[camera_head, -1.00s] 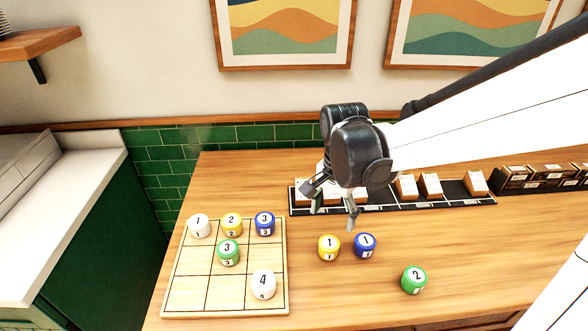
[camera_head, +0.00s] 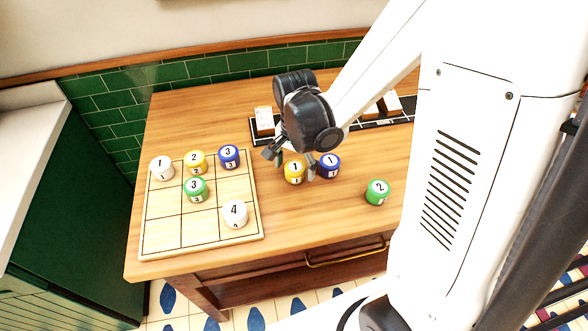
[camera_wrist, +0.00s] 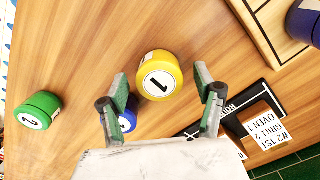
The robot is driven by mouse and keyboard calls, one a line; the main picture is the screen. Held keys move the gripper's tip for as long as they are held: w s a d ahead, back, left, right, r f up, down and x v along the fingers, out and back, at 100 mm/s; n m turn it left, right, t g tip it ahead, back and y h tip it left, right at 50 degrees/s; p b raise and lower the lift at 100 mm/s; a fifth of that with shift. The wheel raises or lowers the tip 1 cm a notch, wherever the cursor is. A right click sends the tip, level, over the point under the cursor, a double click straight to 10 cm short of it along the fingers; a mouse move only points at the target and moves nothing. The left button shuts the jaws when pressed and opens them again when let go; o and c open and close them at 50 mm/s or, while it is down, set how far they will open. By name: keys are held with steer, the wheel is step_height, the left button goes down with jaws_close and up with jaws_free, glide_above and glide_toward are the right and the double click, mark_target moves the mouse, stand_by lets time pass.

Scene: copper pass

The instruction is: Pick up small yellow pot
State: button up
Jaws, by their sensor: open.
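The small yellow pot (camera_head: 293,172) with a 1 on it stands on the wooden counter, right of the gridded board. It also shows in the wrist view (camera_wrist: 160,76), ahead of the fingertips and roughly between their lines. My gripper (camera_head: 292,168) is open and empty, above and beside the yellow pot in the head view. In the wrist view my gripper (camera_wrist: 163,85) has its two green-padded fingers apart, and I cannot tell its exact height over the pot. A blue pot (camera_head: 328,166) numbered 1 stands close to the yellow pot's right, partly behind the left finger in the wrist view.
The gridded board (camera_head: 165,240) holds several numbered pots, including a yellow pot (camera_head: 196,162) numbered 2. A green pot (camera_head: 377,192) stands to the right. A black rack (camera_head: 368,124) with cards runs along the back. The counter front of the yellow pot is clear.

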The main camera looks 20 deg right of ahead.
steer(key=shift+f, duration=0.2)
steer(key=shift+c, duration=0.5)
steer(key=c, duration=1.2)
steer(key=shift+r, duration=0.1)
steer(key=shift+c, duration=0.2)
